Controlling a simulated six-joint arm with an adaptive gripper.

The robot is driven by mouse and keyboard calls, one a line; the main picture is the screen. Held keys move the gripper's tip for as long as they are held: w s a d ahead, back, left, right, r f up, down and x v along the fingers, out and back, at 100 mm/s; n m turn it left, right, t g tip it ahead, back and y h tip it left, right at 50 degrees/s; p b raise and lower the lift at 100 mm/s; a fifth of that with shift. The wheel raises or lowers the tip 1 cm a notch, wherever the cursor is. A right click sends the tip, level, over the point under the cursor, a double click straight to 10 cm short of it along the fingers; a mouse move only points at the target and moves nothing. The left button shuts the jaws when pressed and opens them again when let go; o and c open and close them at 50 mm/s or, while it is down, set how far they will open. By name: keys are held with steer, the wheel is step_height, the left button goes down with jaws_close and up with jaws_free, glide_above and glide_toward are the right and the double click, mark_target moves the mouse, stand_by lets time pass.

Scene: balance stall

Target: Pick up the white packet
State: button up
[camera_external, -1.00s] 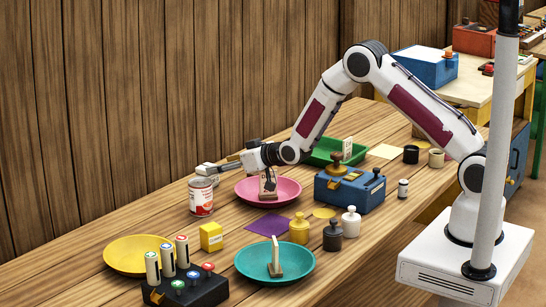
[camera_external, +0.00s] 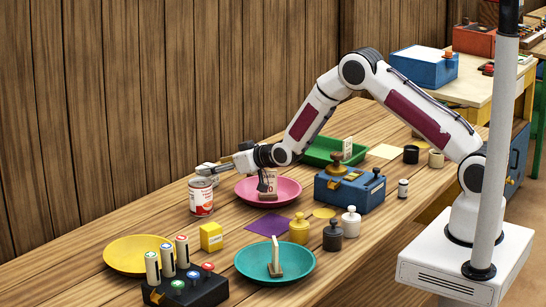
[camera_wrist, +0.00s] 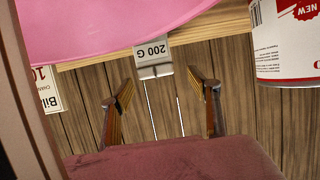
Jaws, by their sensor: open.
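The white packet shows in the wrist view as a small white block marked "200 G" (camera_wrist: 153,58), ahead of my fingertips near the table's far edge. It lies between the pink plate (camera_wrist: 110,25) and the red-and-white can (camera_wrist: 290,45). My gripper (camera_wrist: 158,92) is open, with one finger on each side of the gap and nothing between them. In the external view my gripper (camera_external: 222,166) reaches low over the table's far side, behind the can. There the packet is hard to tell from the pale fingertip area.
The can (camera_external: 201,198) stands close in front of my gripper. A wooden wall (camera_external: 150,100) rises behind the table. A yellow plate (camera_external: 125,260), yellow box (camera_external: 211,236) and teal plate (camera_external: 250,262) lie nearer the front.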

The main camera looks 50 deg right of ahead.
steer(key=shift+w+d+f, duration=0.1)
steer(key=shift+w+f, duration=0.25)
steer(key=shift+w, duration=0.2)
steer(key=shift+w+d+f, duration=0.1)
steer(key=shift+w+f, duration=0.2)
steer(key=shift+w, duration=0.25)
steer(key=shift+x, duration=1.1)
steer(key=c, duration=1.3)
